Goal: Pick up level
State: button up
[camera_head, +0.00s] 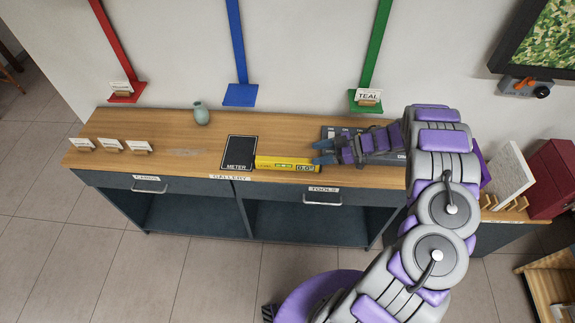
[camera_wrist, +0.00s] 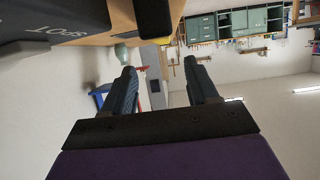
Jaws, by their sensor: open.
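The level (camera_head: 280,163) is a yellow bar with a small display marked near its right end. It lies on the wooden counter top, along the front edge. My gripper (camera_head: 316,153) is open at the level's right end, with its fingers pointing left; I cannot tell whether they touch it. In the wrist view the two dark fingers of my gripper (camera_wrist: 162,78) stand apart with nothing between them. A dark block with a yellow edge shows at the top of that view; I cannot tell if it is the level.
The counter (camera_head: 180,140) also bears a black METER mat (camera_head: 239,150), a green vase (camera_head: 201,113) and several small cards at left. A dark labelled panel (camera_head: 340,131) lies behind my gripper. Red, blue and green strips run down the wall. Drawers with handles are below.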

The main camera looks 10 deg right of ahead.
aim_at(293, 160)
jog(key=x, duration=0.3)
jog(key=shift+a, duration=0.15)
jog(key=shift+f+b+x, duration=0.15)
jog(key=shift+b+x, duration=0.3)
jog(key=shift+x, duration=0.85)
jog(key=shift+f+b+x, duration=0.15)
jog(key=shift+b+x, duration=0.3)
jog(key=shift+x, duration=0.9)
jog(key=shift+s, duration=0.2)
grip_shut()
